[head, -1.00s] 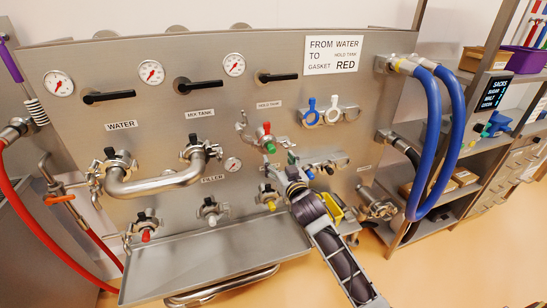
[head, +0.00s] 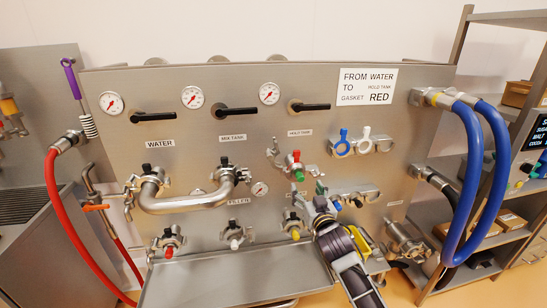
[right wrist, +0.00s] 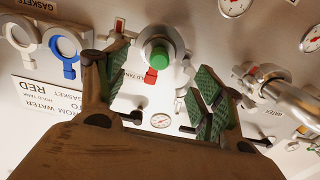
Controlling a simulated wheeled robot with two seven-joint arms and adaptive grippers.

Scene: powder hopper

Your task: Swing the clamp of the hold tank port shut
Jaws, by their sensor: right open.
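The hold tank port (head: 293,163) is on the upright steel panel under its small label. Its metal clamp shows a red knob (head: 296,154), with a green round part (head: 299,175) below. In the right wrist view the green part (right wrist: 160,56) faces me, with the red part (right wrist: 150,76) beside it. I cannot tell how far the clamp stands open. My right gripper (head: 311,198) is just below the port in the head view. Its green-padded fingers (right wrist: 160,85) are apart, one on each side of the port in the picture, with nothing held. My left gripper is not in view.
Blue and white rings (head: 353,142) hang on a bracket right of the port. A bent steel pipe (head: 187,200) joins the water and mix tank ports at left. Blue hoses (head: 480,180) loop at right. A steel tray (head: 235,275) juts out below.

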